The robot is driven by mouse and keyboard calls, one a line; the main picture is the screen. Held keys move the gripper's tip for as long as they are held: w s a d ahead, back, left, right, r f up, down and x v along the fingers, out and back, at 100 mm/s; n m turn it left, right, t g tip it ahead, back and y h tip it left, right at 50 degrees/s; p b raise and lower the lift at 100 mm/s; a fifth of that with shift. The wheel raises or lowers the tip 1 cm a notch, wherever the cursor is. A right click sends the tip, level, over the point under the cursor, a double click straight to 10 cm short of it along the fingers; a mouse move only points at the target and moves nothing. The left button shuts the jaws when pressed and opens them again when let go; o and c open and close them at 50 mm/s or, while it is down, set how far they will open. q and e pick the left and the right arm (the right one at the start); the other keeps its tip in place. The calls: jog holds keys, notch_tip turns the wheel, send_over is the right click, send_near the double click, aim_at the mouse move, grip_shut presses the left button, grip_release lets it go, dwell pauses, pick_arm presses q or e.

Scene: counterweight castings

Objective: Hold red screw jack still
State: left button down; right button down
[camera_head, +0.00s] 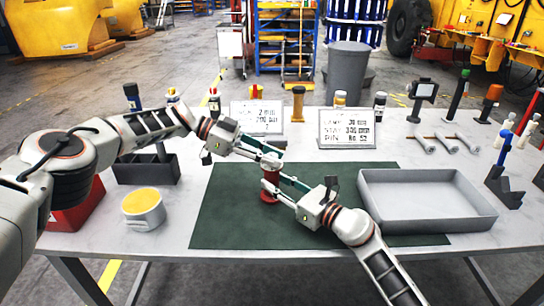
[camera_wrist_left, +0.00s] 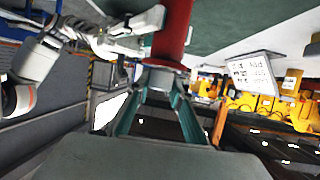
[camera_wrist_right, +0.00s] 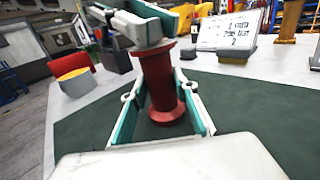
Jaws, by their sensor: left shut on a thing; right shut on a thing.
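The red screw jack (camera_head: 270,184) stands upright on the dark green mat (camera_head: 225,212), near the middle of the table. My left gripper (camera_head: 270,161) is shut at its top, coming from the upper left. My right gripper (camera_head: 272,190) is shut around its lower body, coming from the lower right. In the right wrist view the red body and flared base of the jack (camera_wrist_right: 158,85) show between the teal-lined fingers, with the left gripper's fingers across its top. In the left wrist view the red jack (camera_wrist_left: 173,32) rises beyond the fingertips. Its top is mostly hidden by the left fingers.
A white cup with yellow contents (camera_head: 144,222), a red bin (camera_head: 72,215) and a dark holder (camera_head: 135,174) are at left. Two printed signs (camera_head: 349,141) stand behind. Several small tools line the right and back.

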pick_arm(q)
jog(key=shift+r, duration=0.15)
jog(key=c, duration=1.8)
grip_release()
jog(key=shift+o, duration=0.2)
jog(key=shift+a, duration=0.1)
jog(key=v, duration=1.1)
jog(key=shift+a, duration=0.35)
jog(key=shift+w+r, duration=0.1)
